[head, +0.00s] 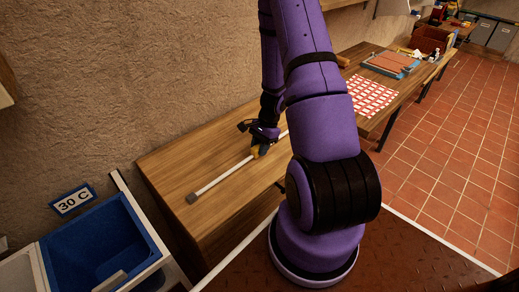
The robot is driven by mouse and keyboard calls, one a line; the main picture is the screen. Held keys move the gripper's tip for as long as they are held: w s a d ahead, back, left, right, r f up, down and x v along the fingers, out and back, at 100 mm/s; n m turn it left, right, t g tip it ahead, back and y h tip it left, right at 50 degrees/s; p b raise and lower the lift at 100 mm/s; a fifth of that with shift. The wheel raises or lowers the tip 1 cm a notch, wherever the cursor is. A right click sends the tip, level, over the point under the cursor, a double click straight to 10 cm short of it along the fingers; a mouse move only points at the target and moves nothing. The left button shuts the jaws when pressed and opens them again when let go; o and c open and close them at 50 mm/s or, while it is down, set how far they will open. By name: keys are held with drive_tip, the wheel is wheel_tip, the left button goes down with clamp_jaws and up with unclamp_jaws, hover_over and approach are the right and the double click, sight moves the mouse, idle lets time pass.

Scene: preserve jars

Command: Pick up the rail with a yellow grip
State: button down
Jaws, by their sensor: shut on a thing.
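The rail (222,177) is a thin white bar with a dark grey block at its lower left end. It extends diagonally along the wooden table (180,160), and its far end passes behind my arm. A yellow grip (255,152) shows on the rail, partly covered by my gripper. My gripper (257,147) is shut on the rail at the yellow grip. The fingertips are small and partly hidden. Whether the rail touches the table or is just above it, I cannot tell.
A blue bin (100,245) with a "30 C" sign (73,200) stands at the lower left. A red-and-white checked cloth (370,96) and a tray (391,64) lie on the bench further back. The plaster wall (100,90) is close behind the table. The tiled floor at right is clear.

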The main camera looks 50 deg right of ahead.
drive_tip(key=shift+r, duration=0.8)
drive_tip(key=shift+s+d+r, duration=0.15)
drive_tip(key=shift+s+r, duration=0.05)
drive_tip(key=shift+r, duration=0.2)
drive_tip(key=shift+s+d+r, duration=0.1)
drive_tip(key=shift+s+r, duration=0.05)
drive_tip(key=shift+r, duration=0.25)
drive_tip(key=s+d, duration=0.3)
drive_tip(key=s, duration=0.1)
drive_tip(key=s+d+r, duration=0.1)
drive_tip(key=s+d, duration=0.6)
drive_tip(key=shift+s+r, duration=0.15)
drive_tip(key=shift+s, duration=0.15)
drive_tip(key=c, duration=1.6)
unclamp_jaws()
drive_tip(key=shift+c, duration=0.2)
drive_tip(key=shift+w+a, duration=0.1)
